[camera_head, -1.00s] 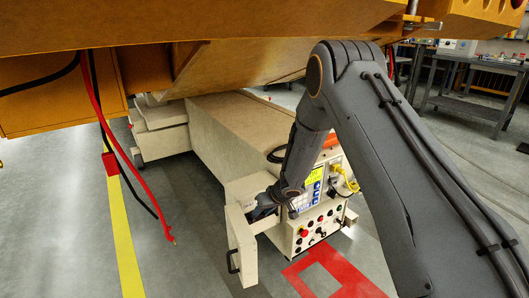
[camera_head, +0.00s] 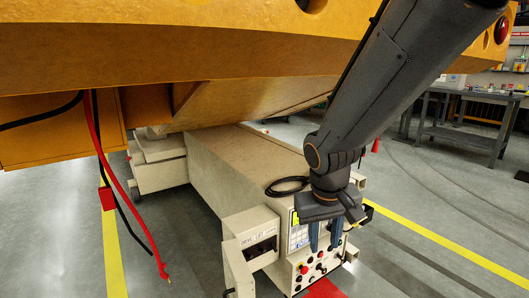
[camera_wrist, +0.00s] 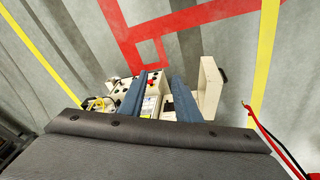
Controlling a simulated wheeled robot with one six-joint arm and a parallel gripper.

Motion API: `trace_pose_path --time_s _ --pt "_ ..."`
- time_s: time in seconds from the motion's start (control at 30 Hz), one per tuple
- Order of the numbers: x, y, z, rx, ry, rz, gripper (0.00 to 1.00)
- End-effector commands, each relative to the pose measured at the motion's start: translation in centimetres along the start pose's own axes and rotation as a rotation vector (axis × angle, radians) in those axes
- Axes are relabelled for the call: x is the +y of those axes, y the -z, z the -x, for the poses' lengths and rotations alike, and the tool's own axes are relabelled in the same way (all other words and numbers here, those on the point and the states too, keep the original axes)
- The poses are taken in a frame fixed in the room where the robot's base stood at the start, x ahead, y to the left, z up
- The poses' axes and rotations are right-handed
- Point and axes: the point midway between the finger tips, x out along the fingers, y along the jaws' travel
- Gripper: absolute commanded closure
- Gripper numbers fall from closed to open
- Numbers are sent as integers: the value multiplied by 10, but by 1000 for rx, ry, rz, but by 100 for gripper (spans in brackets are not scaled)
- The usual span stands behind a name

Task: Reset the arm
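My arm reaches down from the upper right in the head view. My gripper (camera_head: 324,246) hangs in front of the end panel of a beige carrier (camera_head: 240,155), with its blue fingers pointing down. In the wrist view my gripper (camera_wrist: 158,85) shows two blue fingers spread apart with nothing held between them. The carrier's control panel (camera_head: 318,268), with red and black knobs, lies below and behind the fingers. An open box with a swung-out door (camera_head: 238,270) is to the left of my gripper.
A large orange structure (camera_head: 200,45) hangs over the carrier and close to my arm. Red and black cables (camera_head: 128,205) dangle at the left. A workbench (camera_head: 465,108) stands at the back right. The floor (camera_head: 440,190) to the right is clear.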

Motion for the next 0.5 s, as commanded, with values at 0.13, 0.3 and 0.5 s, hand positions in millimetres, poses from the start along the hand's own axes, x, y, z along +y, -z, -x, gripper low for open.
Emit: trace_pose_path --time_s 0.13,0.3,0.5 --pt "-8 -49 22 -69 46 -3 70" --pt "-18 -89 37 -128 97 2 70" --pt "-30 -128 52 -180 158 11 70"
